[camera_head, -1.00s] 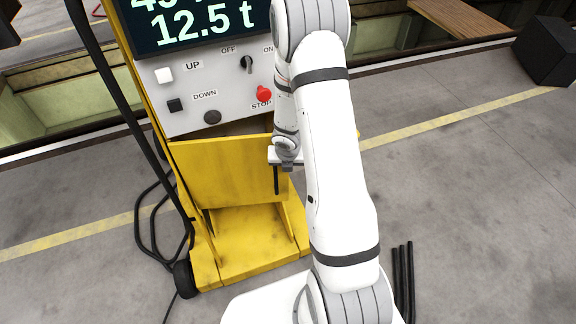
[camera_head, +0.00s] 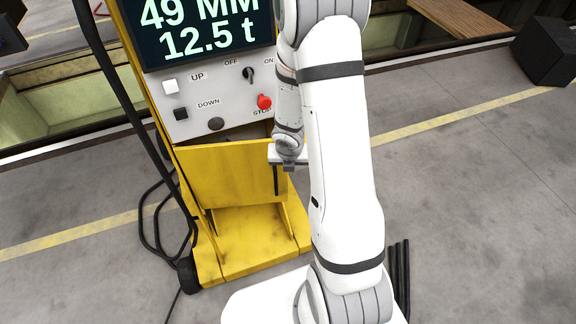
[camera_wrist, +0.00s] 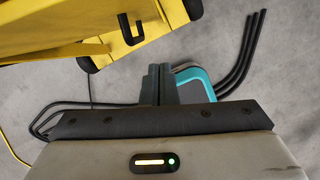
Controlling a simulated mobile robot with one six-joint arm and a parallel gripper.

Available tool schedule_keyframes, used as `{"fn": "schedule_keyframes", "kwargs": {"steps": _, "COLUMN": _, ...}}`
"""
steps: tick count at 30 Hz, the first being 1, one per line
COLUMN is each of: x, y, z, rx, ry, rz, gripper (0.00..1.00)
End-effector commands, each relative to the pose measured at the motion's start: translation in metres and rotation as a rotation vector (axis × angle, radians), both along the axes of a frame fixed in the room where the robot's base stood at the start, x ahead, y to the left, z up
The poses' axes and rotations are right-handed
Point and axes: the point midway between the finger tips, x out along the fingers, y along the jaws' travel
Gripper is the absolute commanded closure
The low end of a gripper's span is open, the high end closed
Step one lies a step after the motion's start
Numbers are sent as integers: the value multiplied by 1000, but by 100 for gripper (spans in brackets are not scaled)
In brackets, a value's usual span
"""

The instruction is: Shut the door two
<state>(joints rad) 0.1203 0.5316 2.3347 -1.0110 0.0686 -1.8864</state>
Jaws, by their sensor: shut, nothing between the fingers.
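The yellow cabinet (camera_head: 207,258) stands under a grey control panel. Its yellow door panel (camera_head: 225,175) hangs below the controls, and a dark gap shows along its top edge, so it looks ajar. No number is readable on it. My gripper (camera_head: 288,163) is at the right end of this panel, partly hidden by my arm. In the wrist view, my gripper (camera_wrist: 163,72) is shut and empty, its tips close below the yellow edge. A black hooked handle (camera_wrist: 129,30) on the yellow part is just beyond the tips. Whether they touch is unclear.
The control panel (camera_head: 215,95) has buttons, a switch and a red stop knob (camera_head: 264,101), under a display (camera_head: 205,28) reading 49 MM and 12.5 t. Black cables (camera_head: 152,215) lie left of the cabinet. The floor right of my arm is mostly clear.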

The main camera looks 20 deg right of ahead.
Motion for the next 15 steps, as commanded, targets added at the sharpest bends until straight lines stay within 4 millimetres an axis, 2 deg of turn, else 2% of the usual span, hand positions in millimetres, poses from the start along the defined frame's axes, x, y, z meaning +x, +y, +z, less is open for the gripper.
{"fn": "schedule_keyframes", "kwargs": {"steps": 5, "x": -1, "y": -7, "z": -12, "rx": 71, "ry": -52, "rz": -145, "gripper": 100}}
{"fn": "schedule_keyframes", "kwargs": {"steps": 15, "x": -14, "y": -24, "z": -46, "rx": 482, "ry": -200, "rz": -818, "gripper": 100}}
